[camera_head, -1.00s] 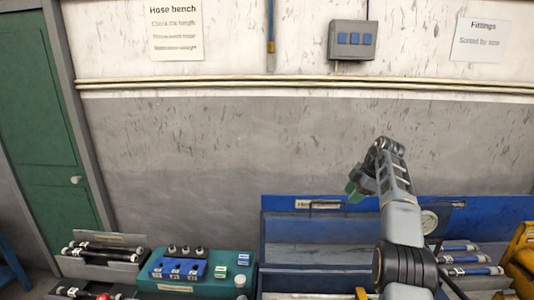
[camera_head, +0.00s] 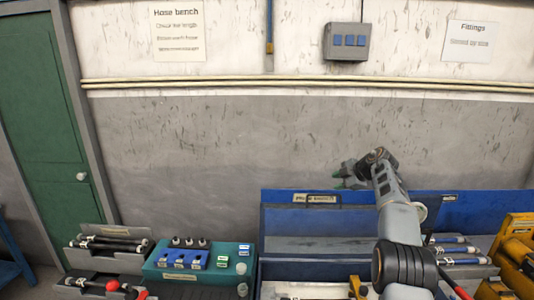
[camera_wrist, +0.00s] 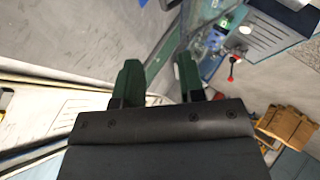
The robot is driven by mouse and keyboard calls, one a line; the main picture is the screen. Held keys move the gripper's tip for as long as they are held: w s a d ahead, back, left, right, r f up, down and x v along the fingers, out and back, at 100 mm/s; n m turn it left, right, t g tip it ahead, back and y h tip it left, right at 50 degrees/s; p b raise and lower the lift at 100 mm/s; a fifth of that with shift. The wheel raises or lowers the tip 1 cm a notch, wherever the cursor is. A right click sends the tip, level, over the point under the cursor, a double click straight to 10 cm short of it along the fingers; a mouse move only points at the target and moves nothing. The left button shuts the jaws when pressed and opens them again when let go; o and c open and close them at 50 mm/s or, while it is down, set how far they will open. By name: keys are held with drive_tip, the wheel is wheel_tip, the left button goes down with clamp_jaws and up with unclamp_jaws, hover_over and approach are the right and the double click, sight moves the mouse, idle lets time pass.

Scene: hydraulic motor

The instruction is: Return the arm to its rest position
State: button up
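My gripper (camera_head: 346,177) is raised above the back of the blue bench unit (camera_head: 300,212), in front of the grey wall. Its green fingers point left in the head view. In the wrist view my gripper (camera_wrist: 159,76) has its two green fingers apart, with nothing between them. My grey arm rises from the lower right of the head view and covers part of the bench unit.
A green box with blue valve blocks (camera_head: 186,259) stands left of the bench unit. Racks of black hoses (camera_head: 108,243) are at the far left. Blue-ended hoses (camera_head: 458,250) and a yellow object (camera_head: 515,245) are at the right.

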drive_tip(key=w+d+r+m+t+h, duration=0.2)
drive_tip(key=d+r+m+t+h, duration=0.3)
drive_tip(key=m+t, duration=0.4)
drive_tip(key=s+d+f+m+g+h+b, duration=0.1)
drive_tip(key=s+f+m+g+h+b, duration=0.15)
drive_tip(key=s+m+h, duration=0.55)
drive_tip(key=s+a+f+m+g+y, duration=0.1)
drive_tip(key=s+a+f+g+y, duration=0.1)
drive_tip(key=s, duration=1)
drive_tip(key=s+a+f+m+g+y+b, duration=0.1)
drive_tip(key=s+a+f+g+y, duration=0.1)
drive_tip(key=s+a+f+g, duration=0.2)
drive_tip(key=s+a+f+m+g+y+b, duration=0.1)
drive_tip(key=s+a+f, duration=0.7)
drive_tip(key=s, duration=1.2)
drive_tip(key=shift+s+a+f+g+y, duration=0.25)
drive_tip(key=shift+s+a+g+y, duration=0.15)
drive_tip(key=shift+a+g+y, duration=0.45)
